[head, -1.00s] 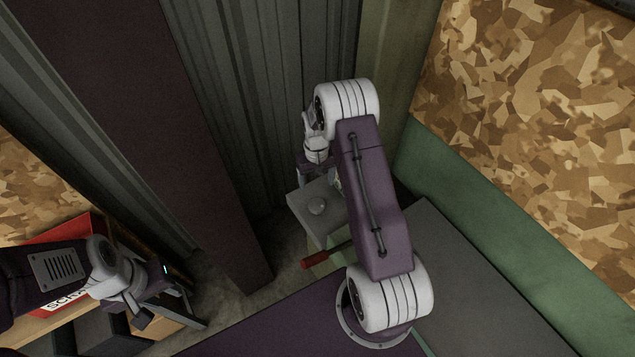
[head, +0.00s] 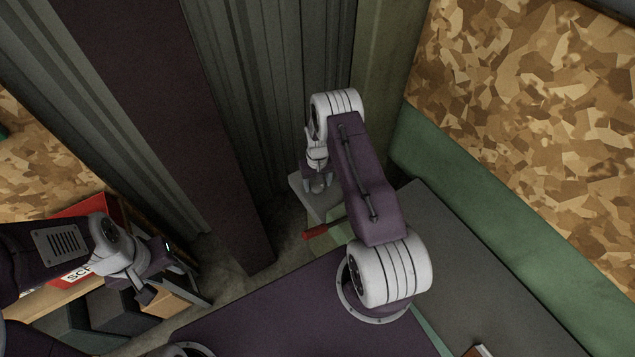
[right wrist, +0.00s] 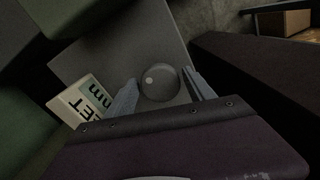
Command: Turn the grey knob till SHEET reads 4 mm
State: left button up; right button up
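The round grey knob (right wrist: 157,88) sits on a grey box top (right wrist: 105,45), with a pale dot on its face. My right gripper (right wrist: 160,77) is open, one finger on each side of the knob with gaps between; I cannot tell how far down the fingers reach. In the head view the right gripper (head: 318,184) is over the knob, mostly covering it. A white label (right wrist: 84,102) beside the box top shows "EET" and "mm"; its number is not readable. My left gripper (head: 152,276) is at the lower left, away from the knob; its opening is unclear.
A red-handled tool or lever (head: 320,229) sticks out near the box. A red box (head: 85,212) and dark blocks (head: 108,308) are by the left gripper. A dark post (head: 165,110) and corrugated wall (head: 265,90) stand behind. A green ledge (head: 480,200) runs along the right.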

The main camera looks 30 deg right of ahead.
jog(key=shift+w+d+f, duration=0.1)
jog(key=shift+w+f, duration=0.05)
jog(key=shift+w, duration=0.1)
jog(key=c, duration=0.9)
jog(key=shift+w+f+m+b, duration=0.1)
jog(key=shift+m+b, duration=1.1)
jog(key=m+b, duration=0.2)
jog(key=shift+m, duration=0.3)
jog(key=m+b, duration=0.2)
jog(key=m, duration=0.1)
jog(key=shift+w, duration=0.1)
jog(key=shift+r+m+b, duration=0.2)
jog(key=shift+m+b, duration=0.5)
jog(key=shift+m, duration=1.1)
jog(key=shift+r+m, duration=0.1)
jog(key=shift+m, duration=0.2)
